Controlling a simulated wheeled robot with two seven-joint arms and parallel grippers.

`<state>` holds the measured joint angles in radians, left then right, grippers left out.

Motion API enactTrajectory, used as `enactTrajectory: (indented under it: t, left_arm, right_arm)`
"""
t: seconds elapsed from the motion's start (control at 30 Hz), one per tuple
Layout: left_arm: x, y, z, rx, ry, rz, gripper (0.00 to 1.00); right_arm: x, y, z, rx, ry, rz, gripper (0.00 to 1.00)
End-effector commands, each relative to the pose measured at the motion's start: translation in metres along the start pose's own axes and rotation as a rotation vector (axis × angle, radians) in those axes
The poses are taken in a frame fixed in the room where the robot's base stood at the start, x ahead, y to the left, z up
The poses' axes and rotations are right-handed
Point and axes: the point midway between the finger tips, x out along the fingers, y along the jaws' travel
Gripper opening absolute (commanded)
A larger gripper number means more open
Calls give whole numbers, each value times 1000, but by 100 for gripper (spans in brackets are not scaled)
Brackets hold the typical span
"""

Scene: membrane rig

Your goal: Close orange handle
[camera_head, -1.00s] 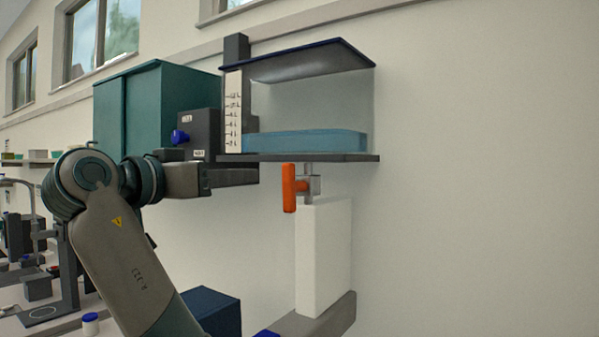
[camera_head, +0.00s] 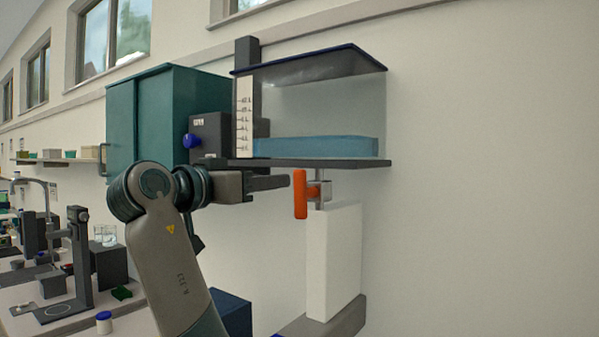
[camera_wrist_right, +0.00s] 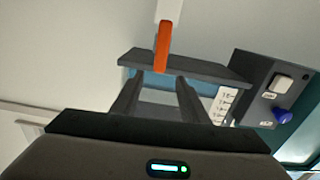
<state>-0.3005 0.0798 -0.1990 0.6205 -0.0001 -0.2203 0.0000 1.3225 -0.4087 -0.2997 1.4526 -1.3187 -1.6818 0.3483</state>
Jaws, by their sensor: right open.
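The orange handle (camera_head: 300,194) stands upright on the valve under the clear tank (camera_head: 318,112), which holds blue liquid. It also shows in the right wrist view (camera_wrist_right: 163,46), beyond the fingertips. My right gripper (camera_head: 284,182) is open and empty, just left of the handle and below the tank's shelf (camera_head: 330,162). In the right wrist view its two fingers (camera_wrist_right: 157,88) stand apart, with the handle past their tips and no contact visible. My left gripper is in neither view.
A white block (camera_head: 333,262) stands below the valve on a grey base. A dark control box with a blue knob (camera_head: 192,141) and a green cabinet (camera_head: 165,115) stand to the left. A bench (camera_head: 60,300) with lab gear lies far left. The wall at right is bare.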

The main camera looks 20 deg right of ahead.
Motion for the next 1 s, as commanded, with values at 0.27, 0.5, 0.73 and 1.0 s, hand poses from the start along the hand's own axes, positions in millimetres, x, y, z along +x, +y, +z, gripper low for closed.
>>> enactTrajectory:
  t: [0.27, 0.5, 0.73, 1.0]
  left_arm:
    - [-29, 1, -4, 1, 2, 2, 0]
    - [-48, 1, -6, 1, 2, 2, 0]
    - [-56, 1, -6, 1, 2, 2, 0]
    - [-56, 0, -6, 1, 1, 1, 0]
  right_arm:
    - [52, 1, -4, -2, -1, 3, 41]
    - [92, 1, -4, -2, 0, 2, 41]
    - [112, 0, -1, -1, -1, 1, 41]
    - [116, 0, 0, 0, 0, 0, 41]
